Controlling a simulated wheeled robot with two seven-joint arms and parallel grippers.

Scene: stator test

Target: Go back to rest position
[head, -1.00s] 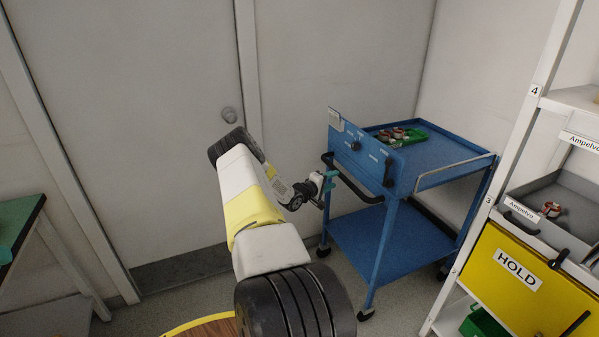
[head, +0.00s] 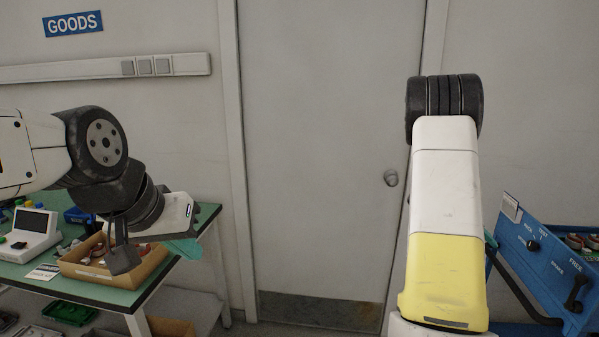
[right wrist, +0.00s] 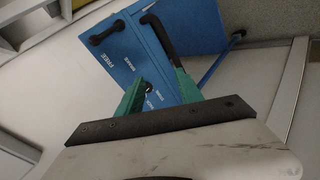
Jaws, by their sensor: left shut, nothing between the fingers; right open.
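My left arm comes in from the left in the head view. Its gripper (head: 186,249) has teal fingers, partly hidden behind the wrist plate. It is shut and empty, in front of the green workbench (head: 98,297). My right arm stands upright right of centre in the head view, and its gripper is out of sight there. In the right wrist view my right gripper (right wrist: 158,77) shows two green fingers spread apart with nothing held. The blue trolley (head: 540,268) shows behind the fingers in that view, with its black handle (right wrist: 160,36).
A cardboard box (head: 113,271) with parts and a white device (head: 33,232) stand on the workbench. A closed door (head: 315,150) fills the middle of the back wall. The trolley holds several parts at the right edge.

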